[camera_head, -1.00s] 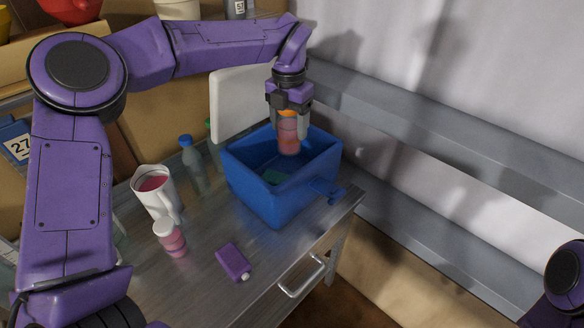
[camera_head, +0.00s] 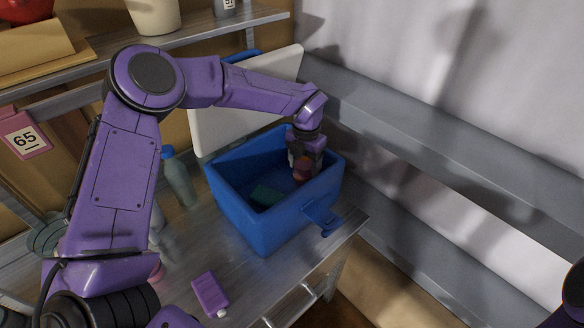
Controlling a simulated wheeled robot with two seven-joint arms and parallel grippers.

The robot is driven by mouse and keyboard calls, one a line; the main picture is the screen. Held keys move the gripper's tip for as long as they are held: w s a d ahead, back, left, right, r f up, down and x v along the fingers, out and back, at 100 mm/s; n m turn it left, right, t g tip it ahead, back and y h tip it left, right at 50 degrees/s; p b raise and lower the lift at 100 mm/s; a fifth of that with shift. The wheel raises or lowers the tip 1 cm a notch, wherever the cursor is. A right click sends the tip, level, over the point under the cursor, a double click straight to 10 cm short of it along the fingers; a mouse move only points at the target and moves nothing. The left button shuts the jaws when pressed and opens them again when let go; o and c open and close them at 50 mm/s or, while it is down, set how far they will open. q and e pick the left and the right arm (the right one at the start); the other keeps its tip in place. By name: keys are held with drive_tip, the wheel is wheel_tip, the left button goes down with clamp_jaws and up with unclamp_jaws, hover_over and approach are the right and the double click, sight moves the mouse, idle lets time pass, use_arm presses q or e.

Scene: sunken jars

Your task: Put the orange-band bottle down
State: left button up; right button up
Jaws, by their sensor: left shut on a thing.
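The orange-band bottle (camera_head: 302,173) is pinkish and held upright, partly covered by the jaws. My left gripper (camera_head: 304,160) is shut on its top and points down inside the right part of the blue bin (camera_head: 266,226). The bottle is below the bin's rim; whether its base touches the bin floor I cannot tell. My right gripper is out of view; only a bit of purple arm shows at the right edge.
A green thing (camera_head: 264,196) lies in the bin. A purple flask (camera_head: 210,293) lies on the metal table (camera_head: 188,246) in front. A clear blue-capped bottle (camera_head: 179,178) stands left of the bin. A white board (camera_head: 246,103) stands behind it.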

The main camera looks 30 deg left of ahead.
sight(304, 171)
use_arm(q)
drive_tip(key=f, duration=0.3)
drive_tip(key=shift+w, duration=0.2)
drive_tip(key=shift+s+p, duration=0.1)
drive_tip(key=shift+p, duration=0.2)
drive_tip(key=shift+s+a+r, duration=0.1)
drive_tip(key=shift+a, duration=0.2)
drive_tip(key=a+p, duration=0.2)
drive_tip(key=a, duration=0.1)
drive_tip(key=shift+w+a, duration=0.25)
drive_tip(key=shift+w, duration=0.1)
drive_tip(key=shift+s+d+f+p, duration=0.1)
drive_tip(key=shift+f+p, duration=0.45)
drive_tip(key=shift+f, duration=0.2)
drive_tip(key=shift+f, duration=0.1)
